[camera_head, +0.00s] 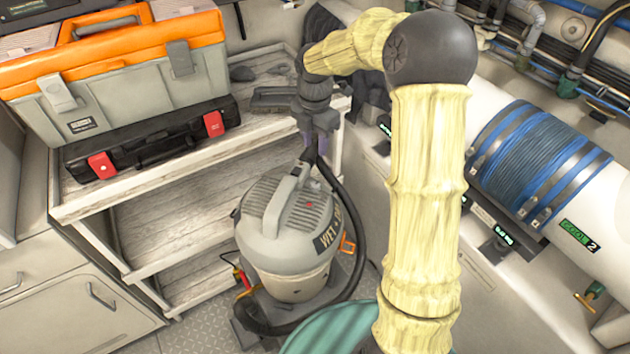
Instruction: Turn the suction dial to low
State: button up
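A grey wet vacuum (262,236) stands on the floor in the middle of the camera_head view. It has a ribbed lid, a raised carry handle (286,199) and a dark label band (328,236). A small red mark (309,206) shows on the lid. I cannot make out the suction dial for certain. My gripper (308,152) points down above the back of the vacuum, close to the top of the handle. Its fingers are small and partly lost against the dark hose, so I cannot tell whether they are open or touch anything.
A black hose (356,240) curves around the vacuum's right side. A white cylinder with blue line (540,150) and pipes fill the right.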

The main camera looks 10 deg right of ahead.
aim_at(315, 184)
notch_tip(315, 184, down, 15)
jog(key=shift+r+b, duration=0.1)
jog(key=shift+b, duration=0.2)
jog(key=c, duration=0.7)
